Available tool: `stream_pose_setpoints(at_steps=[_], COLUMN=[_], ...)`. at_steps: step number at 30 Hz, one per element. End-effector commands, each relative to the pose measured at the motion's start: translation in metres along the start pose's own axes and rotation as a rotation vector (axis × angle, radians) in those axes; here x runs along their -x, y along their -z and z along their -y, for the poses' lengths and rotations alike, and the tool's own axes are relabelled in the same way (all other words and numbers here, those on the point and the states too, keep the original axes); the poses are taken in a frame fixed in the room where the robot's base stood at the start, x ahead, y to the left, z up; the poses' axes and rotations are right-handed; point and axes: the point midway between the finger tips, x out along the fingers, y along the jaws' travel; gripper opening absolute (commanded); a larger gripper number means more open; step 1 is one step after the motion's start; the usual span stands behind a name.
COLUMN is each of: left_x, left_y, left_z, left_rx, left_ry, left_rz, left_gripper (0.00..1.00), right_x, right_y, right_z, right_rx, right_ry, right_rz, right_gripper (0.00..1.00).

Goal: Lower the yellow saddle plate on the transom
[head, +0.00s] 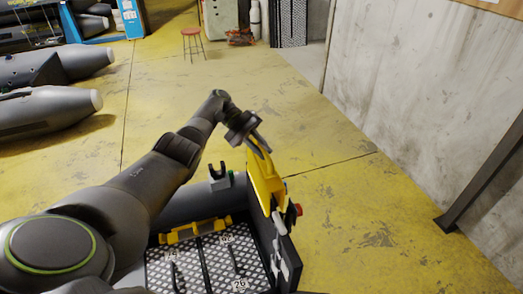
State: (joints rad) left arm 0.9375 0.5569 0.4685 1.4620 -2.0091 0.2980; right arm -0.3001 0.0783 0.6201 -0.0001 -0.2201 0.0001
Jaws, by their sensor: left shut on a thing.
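The yellow saddle plate (265,178) is in the middle of the head view, standing tall and slightly tilted. My left gripper (260,143) is shut on its upper end, with the arm reaching in from the left. The plate's lower end is at the top of the dark transom (287,257) of the inflatable boat. I cannot tell whether the plate touches the transom or hangs just above it. My right gripper is not in view.
The boat has a dark tube (190,206) and a patterned floor (205,265) with a yellow bar (195,231) across it. Other boat tubes (50,103) lie at left. A red stool (193,42) stands far back. The yellow floor right of the transom is clear up to a concrete wall (430,90).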

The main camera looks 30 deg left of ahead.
Motion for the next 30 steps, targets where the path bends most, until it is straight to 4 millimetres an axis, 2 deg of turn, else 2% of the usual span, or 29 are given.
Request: stream_pose_setpoints(at_steps=[17, 30], left_x=[0.001, 0.001], left_y=[0.0, -0.001], left_z=[-0.002, -0.002], left_rx=[-0.005, 0.003], left_ry=[-0.009, -0.024], left_rz=[0.003, -0.013], left_gripper=[0.0, 0.0], right_x=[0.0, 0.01], right_y=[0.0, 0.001], right_z=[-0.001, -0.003], right_rx=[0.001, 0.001], right_ry=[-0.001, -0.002], right_rz=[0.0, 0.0], right_gripper=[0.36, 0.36])
